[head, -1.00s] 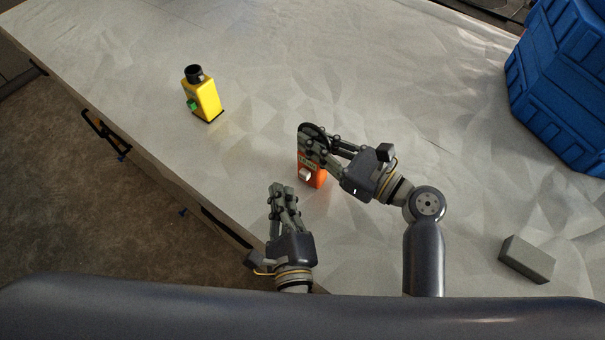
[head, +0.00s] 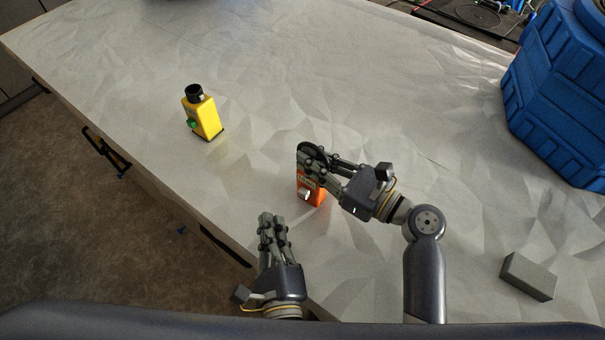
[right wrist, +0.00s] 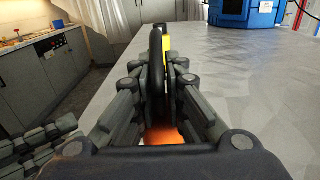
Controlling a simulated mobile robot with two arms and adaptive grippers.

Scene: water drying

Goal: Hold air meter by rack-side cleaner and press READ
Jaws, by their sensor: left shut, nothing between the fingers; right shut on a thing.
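An orange handheld device (head: 314,195) with a black round top and a pale button on its front is near the table's front edge; I take it for the air meter. My right gripper (head: 309,168) is shut on its upper part. In the right wrist view, the black top (right wrist: 156,60) stands between the fingers, with orange below. My left gripper (head: 271,219) is shut and empty, apart from the device, to its lower left. A yellow device (head: 206,119) with a black cap and green button stands upright farther left. I cannot tell which thing is the rack-side cleaner.
A large blue ribbed container (head: 560,95) stands at the right of the grey table (head: 400,90). A grey block (head: 528,276) lies at the lower right. The table between the yellow device and the blue container is clear. The front edge runs close by my left gripper.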

